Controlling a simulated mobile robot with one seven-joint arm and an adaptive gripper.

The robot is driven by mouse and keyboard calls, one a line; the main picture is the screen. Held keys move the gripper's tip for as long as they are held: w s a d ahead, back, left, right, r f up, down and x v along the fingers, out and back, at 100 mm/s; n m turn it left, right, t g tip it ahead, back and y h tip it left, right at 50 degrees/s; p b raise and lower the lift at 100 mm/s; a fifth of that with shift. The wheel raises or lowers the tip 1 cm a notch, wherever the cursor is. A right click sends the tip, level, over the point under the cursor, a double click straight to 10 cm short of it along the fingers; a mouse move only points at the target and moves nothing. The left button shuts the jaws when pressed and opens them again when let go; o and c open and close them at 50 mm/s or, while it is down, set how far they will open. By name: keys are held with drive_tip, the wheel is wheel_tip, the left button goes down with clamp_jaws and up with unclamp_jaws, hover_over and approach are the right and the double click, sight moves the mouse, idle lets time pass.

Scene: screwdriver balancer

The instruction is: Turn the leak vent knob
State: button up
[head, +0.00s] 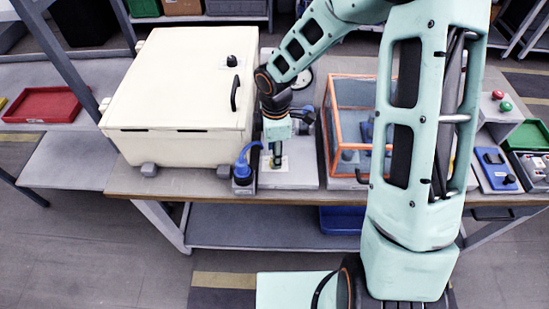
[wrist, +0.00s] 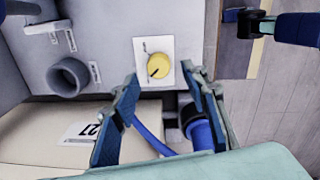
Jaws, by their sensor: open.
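A round yellow knob (wrist: 158,65) with a dark pointer mark sits on a white square plate (wrist: 140,48) in the wrist view. Its pointer slants toward the lower left of that view. The plate's lettering is too small to read. My gripper (wrist: 160,76) is open, with one finger on each side of the knob's lower edge in the picture. I cannot tell whether the fingers touch it. In the head view my gripper (head: 277,158) points down over the small plate on the grey panel, and the knob is hidden there.
A cream box (head: 185,80) with a black handle stands left of my gripper. A blue hose connector (head: 243,168) is close by on the left. An orange-framed clear case (head: 327,130) stands on the right. The bench's front edge (head: 290,190) is near.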

drive_tip(key=shift+w+f, duration=0.1)
drive_tip(key=shift+f, duration=1.65)
clamp_jaws()
